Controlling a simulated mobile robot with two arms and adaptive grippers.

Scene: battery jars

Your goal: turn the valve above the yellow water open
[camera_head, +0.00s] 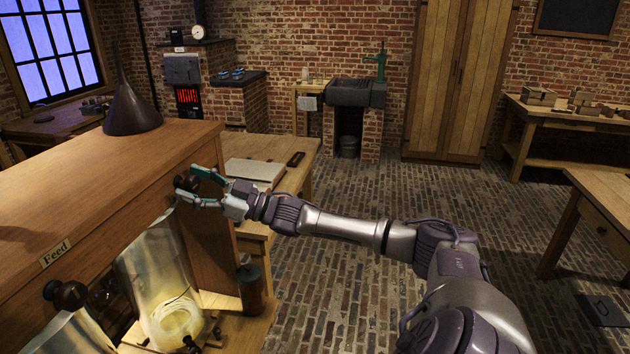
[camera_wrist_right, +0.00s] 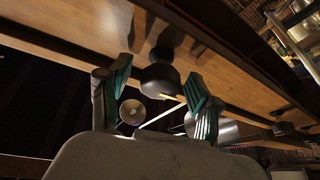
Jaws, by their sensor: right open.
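My right gripper (camera_head: 187,182) reaches in from the right to the front of the wooden cabinet. Its teal fingers are open on either side of a dark round valve knob (camera_head: 182,184). In the right wrist view, the knob (camera_wrist_right: 160,79) sits between the open fingertips (camera_wrist_right: 160,82); I cannot tell whether they touch it. Below and slightly left stands a tall glass jar (camera_head: 152,262) with glowing yellow water (camera_head: 174,319) at its bottom. A second dark knob (camera_head: 66,293) is further left, below the "Feed" label (camera_head: 55,253). My left gripper is not in view.
A dark funnel (camera_head: 133,110) stands on the cabinet top (camera_head: 75,165). Another glass vessel (camera_head: 65,338) is at the lower left. A dark cylinder (camera_head: 250,288) stands right of the yellow jar. A wooden table (camera_head: 290,150) is behind the gripper. The brick floor is clear at centre.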

